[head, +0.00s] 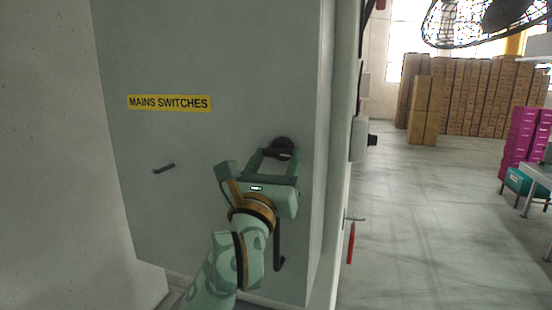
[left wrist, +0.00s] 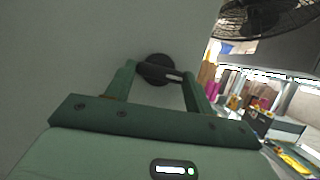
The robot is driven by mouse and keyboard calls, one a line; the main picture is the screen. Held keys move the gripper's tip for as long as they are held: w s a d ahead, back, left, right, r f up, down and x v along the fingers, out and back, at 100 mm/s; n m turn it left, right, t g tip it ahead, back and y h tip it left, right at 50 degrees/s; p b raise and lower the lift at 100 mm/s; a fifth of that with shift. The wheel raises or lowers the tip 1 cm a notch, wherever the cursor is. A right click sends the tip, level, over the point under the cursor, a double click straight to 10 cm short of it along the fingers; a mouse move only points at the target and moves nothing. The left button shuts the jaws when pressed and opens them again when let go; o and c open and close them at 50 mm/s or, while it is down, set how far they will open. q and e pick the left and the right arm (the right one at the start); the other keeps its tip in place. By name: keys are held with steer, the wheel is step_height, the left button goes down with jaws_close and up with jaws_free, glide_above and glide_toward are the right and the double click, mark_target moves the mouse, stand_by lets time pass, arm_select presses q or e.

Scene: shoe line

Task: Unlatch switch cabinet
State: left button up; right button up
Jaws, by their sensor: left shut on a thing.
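The switch cabinet (head: 215,60) is a grey box with a yellow "MAINS SWITCHES" label (head: 169,102) on its door. A round black latch knob (head: 282,146) sits near the door's right edge. My left gripper (head: 270,158) reaches it from below, with its fingers at either side of the knob. In the left wrist view the latch knob (left wrist: 155,69) shows between the two fingertips, its dark bar running toward the right finger. The left gripper is shut on the latch knob. A small dark handle (head: 164,168) sticks out at the door's left. My right gripper is out of view.
A grey box with a black knob (head: 360,140) and a red-handled item (head: 351,242) are on the wall edge right of the cabinet. Open floor (head: 420,210) lies further right, with stacked cartons (head: 470,95) behind and pink boxes (head: 522,140) at far right.

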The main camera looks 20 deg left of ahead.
arm_select(q)
steer(key=shift+m, duration=0.6)
steer(key=o, duration=1)
